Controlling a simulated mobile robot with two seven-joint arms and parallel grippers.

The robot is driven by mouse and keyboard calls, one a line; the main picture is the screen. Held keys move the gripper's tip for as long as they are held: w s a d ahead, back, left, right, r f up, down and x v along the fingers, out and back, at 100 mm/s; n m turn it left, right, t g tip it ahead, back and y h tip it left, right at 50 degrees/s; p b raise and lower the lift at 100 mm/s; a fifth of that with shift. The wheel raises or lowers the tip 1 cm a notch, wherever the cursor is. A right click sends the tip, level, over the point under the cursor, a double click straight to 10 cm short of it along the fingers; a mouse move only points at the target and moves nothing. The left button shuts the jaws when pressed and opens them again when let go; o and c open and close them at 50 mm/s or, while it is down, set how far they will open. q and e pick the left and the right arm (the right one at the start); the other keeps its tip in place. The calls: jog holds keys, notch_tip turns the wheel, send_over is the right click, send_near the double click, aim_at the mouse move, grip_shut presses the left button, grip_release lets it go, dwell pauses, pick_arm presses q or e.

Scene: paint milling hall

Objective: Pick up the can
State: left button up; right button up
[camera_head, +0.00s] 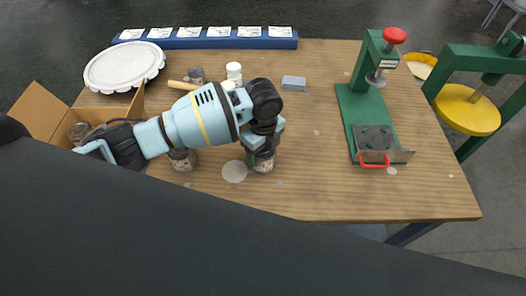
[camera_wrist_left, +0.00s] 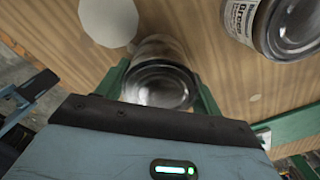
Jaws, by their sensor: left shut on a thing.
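My left gripper (camera_head: 262,155) is shut on a can (camera_head: 264,165) at the front middle of the wooden table. In the left wrist view, this can (camera_wrist_left: 160,82) is between the green fingers of the gripper (camera_wrist_left: 163,88), with its shiny metal end facing the camera. The can looks upright; I cannot tell whether it touches the table. A second can (camera_head: 182,160) stands to the left, partly under my left arm. A labelled can (camera_wrist_left: 285,25) also shows at the top right of the left wrist view. My right gripper is not in view.
A pale round disc (camera_head: 234,171) lies just left of the held can. A green press (camera_head: 362,105) with a red knob stands at the right. An open cardboard box (camera_head: 105,108), a white fluted lid (camera_head: 124,66), a white bottle (camera_head: 234,72) and a grey block (camera_head: 294,82) are around. The front right table is clear.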

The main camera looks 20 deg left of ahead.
pick_arm(q)
jog(key=shift+r, duration=0.55)
notch_tip(320, 180, up, 2)
jog(key=shift+w+r, duration=0.1)
jog(key=shift+r, duration=0.1)
jog(key=s+a+r, duration=0.1)
jog(key=s+a, duration=0.9)
jog(key=a, duration=0.2)
jog(key=shift+s, duration=0.35)
jog(key=shift+r, duration=0.1)
